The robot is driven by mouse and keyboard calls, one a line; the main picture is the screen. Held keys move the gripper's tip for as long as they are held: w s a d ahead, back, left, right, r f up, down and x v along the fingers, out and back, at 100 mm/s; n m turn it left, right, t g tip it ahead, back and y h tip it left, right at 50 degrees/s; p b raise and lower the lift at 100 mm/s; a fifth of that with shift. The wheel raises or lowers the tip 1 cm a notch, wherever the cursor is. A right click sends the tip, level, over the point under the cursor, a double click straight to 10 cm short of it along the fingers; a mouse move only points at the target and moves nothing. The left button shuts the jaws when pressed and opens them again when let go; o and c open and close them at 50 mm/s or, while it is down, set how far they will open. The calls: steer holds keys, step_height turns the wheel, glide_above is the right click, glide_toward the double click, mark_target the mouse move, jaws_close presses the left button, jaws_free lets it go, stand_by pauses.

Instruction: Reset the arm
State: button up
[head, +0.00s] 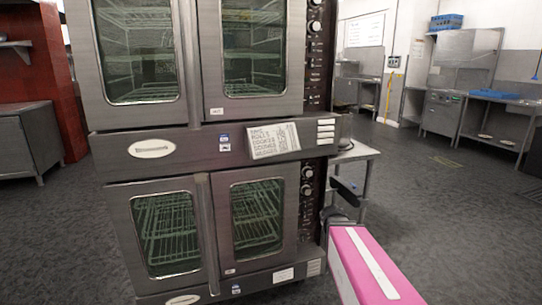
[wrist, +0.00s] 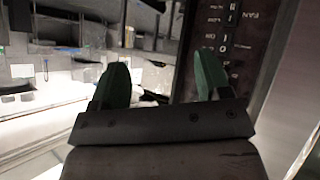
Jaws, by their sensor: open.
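My gripper (wrist: 160,82) shows in the wrist view with two green fingers set wide apart. It is open, and nothing shows between the fingers but background. The wrist view is turned over: the oven's control panel (wrist: 228,35) appears with upside-down lettering behind the right finger. In the head view my pink arm link (head: 365,265) reaches in from the lower right beside the oven. The fingers cannot be made out clearly in the head view.
A stacked steel double oven (head: 150,149) with closed glass doors stands close in front. A small steel table (head: 355,153) is right behind my arm. Steel counters (head: 490,98) stand at the back right. Open floor (head: 450,200) lies to the right.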

steer(key=s+a+f+g+y, duration=0.1)
steer(key=s+a+f+g, duration=0.3)
steer(key=s, duration=0.5)
steer(key=s+a+f+g+y, duration=0.2)
steer(key=s+a+f+g, duration=0.2)
steer(key=s, duration=0.5)
steer(key=shift+s+f+g+y, duration=0.3)
steer(key=shift+f+g, duration=0.1)
steer(key=shift+g, duration=0.7)
steer(key=shift+w, duration=0.15)
